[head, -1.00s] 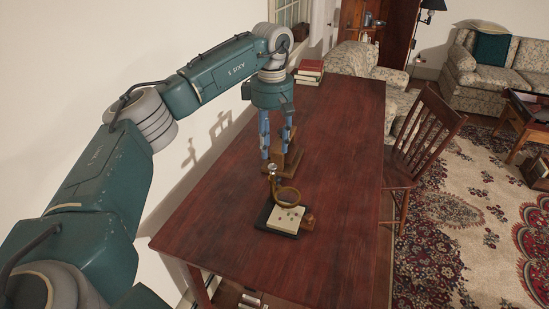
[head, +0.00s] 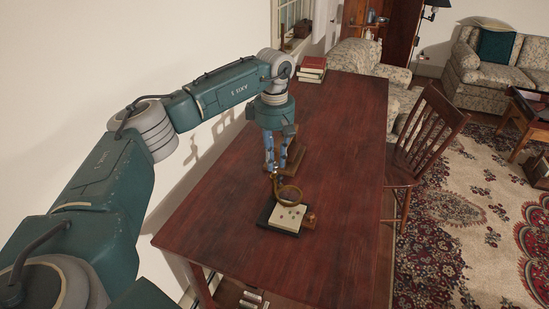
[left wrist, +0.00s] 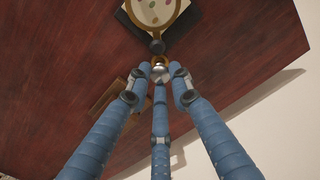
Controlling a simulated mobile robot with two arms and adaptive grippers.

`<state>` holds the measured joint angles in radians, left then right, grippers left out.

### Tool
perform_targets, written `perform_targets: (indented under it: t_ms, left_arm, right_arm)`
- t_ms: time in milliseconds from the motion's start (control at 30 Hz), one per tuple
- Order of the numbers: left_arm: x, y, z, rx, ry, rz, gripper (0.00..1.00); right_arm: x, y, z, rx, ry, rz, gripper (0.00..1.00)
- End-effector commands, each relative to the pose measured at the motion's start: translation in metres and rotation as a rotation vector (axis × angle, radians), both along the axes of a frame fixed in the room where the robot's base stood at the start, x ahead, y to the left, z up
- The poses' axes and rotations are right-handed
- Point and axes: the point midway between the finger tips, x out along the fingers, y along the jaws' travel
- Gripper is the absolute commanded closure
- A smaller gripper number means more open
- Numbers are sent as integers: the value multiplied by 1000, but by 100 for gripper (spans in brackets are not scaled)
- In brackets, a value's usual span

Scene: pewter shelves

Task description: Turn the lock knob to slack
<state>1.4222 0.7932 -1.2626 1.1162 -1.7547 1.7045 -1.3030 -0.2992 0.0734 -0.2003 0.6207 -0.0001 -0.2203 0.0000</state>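A magnifier with a brass ring (head: 289,195) stands over a pale card on a dark base. It also shows at the top of the left wrist view (left wrist: 154,10). A small shiny knob (left wrist: 160,64) sits at the near end of its dark joint; I take it for the lock knob. My left gripper (head: 273,168) points down just behind the ring. In the left wrist view its three blue fingers (left wrist: 159,74) come in around the knob, with their tips apart. Contact with the knob is not clear. The knob's setting cannot be read. My right gripper is not in view.
A wooden block-like stand (head: 295,152) is close behind the left fingers on the red-brown table (head: 335,150). Books (head: 312,69) lie at the far end. A wooden chair (head: 428,140) stands at the right. The table's right side is clear.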

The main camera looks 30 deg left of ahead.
Motion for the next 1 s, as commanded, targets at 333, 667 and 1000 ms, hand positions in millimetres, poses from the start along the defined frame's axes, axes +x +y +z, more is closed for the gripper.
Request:
perform_targets:
  t_ms: [333,667,1000]
  left_arm:
    - [0,0,1,0,1,54,100]
    - [0,0,3,-1,2,289,100]
    - [1,0,2,0,0,613,100]
  right_arm:
    - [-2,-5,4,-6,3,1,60]
    - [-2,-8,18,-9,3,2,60]
    - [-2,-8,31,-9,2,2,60]
